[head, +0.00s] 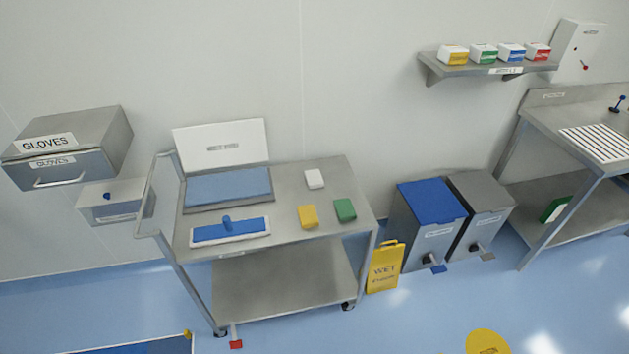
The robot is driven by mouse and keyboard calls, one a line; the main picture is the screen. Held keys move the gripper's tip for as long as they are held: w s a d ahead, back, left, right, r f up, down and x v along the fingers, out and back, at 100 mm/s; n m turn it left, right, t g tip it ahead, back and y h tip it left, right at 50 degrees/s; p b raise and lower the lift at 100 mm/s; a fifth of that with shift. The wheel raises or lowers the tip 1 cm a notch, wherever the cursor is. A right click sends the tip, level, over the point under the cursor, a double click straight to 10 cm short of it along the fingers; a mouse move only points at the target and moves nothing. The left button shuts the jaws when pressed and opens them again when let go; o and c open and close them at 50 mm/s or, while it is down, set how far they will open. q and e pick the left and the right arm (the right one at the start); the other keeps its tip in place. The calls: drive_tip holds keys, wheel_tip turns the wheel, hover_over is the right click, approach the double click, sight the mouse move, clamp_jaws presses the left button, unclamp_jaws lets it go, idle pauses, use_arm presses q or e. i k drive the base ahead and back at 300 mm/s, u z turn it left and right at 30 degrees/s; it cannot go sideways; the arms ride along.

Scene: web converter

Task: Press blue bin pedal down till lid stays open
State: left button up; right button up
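The blue bin is a grey box with a blue lid (432,201), standing on the floor against the wall right of the cart. Its lid looks shut. The blue bin pedal (438,269) sticks out low at its front, just above the floor. A second bin with a grey lid (481,190) stands close beside it on the right, with its own grey pedal (488,256). Neither of my grippers shows in the head view.
A steel cart (288,281) stands left of the bins, holding a blue mop head, a tray and small blocks. A yellow wet-floor sign (385,267) stands between cart and blue bin. A steel table (552,240) stands right. Floor before the bins is mostly clear, with a yellow round mark (487,342).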

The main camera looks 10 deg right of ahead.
sight(438, 269)
drive_tip(key=z, duration=1.25)
drive_tip(key=i, duration=1.2)
